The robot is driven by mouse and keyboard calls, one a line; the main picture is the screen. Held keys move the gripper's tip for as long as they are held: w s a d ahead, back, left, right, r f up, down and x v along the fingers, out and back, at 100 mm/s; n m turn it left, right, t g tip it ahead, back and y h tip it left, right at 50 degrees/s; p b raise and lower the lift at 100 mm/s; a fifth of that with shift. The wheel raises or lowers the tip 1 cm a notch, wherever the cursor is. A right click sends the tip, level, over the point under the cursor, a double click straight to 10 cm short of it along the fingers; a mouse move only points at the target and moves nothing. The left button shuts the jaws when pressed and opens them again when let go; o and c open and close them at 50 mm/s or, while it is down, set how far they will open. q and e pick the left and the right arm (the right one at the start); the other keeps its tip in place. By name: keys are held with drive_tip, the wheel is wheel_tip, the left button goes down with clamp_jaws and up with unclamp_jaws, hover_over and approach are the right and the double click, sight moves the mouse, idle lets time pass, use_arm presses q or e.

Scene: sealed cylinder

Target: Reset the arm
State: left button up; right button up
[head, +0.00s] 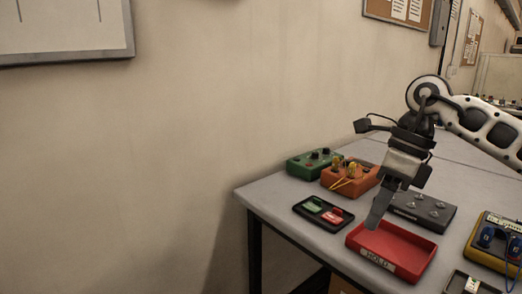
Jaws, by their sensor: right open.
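My right gripper (378,214) comes in from the right and points down, its fingertips just above the back left part of a red tray (408,247) labelled HOLD. Its fingers overlap in this view and I see nothing held between them. The jaws are open. The tray looks empty. My left gripper is not in view.
The grey table (285,195) also bears a black tray (324,213) with green and red pieces, a green box (313,163), an orange box (350,179), a dark box (424,211) behind the gripper, and a yellow device (495,244) at right. A wall stands left.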

drive_tip(key=s+a+f+m+y, duration=0.2)
drive_tip(key=s+a+m+y, duration=0.1)
drive_tip(key=a+y, duration=0.4)
drive_tip(key=s+a+f+m+y, duration=0.1)
drive_tip(key=s+a+m+y, duration=0.2)
drive_tip(key=a, duration=0.5)
drive_tip(key=s+a+f+m+y, duration=0.2)
drive_tip(key=a+m+y, duration=0.1)
drive_tip(key=a+y, duration=0.45)
drive_tip(key=w+d+f+m+t+h, duration=0.1)
drive_tip(key=d+f+m+t+h, duration=0.35)
drive_tip(key=m+t, duration=0.6)
drive_tip(key=w+d+f+m+t+h, duration=0.3)
drive_tip(key=f+m+t, duration=0.35)
drive_tip(key=m, duration=0.75)
drive_tip(key=s+d+f+m+g+h, duration=0.3)
drive_tip(key=s+d+f+m+h, duration=0.1)
drive_tip(key=s+f, duration=0.3)
drive_tip(key=s+d+f+m+g+h, duration=0.2)
drive_tip(key=s+d+f+m+h, duration=0.3)
drive_tip(key=f, duration=0.6)
drive_tip(key=s+m+h, duration=0.1)
drive_tip(key=s+m, duration=0.1)
drive_tip(key=s, duration=0.1)
drive_tip(key=shift+d+f+g, duration=0.25)
drive_tip(key=shift+d+g, duration=0.05)
drive_tip(key=shift+g, duration=0.1)
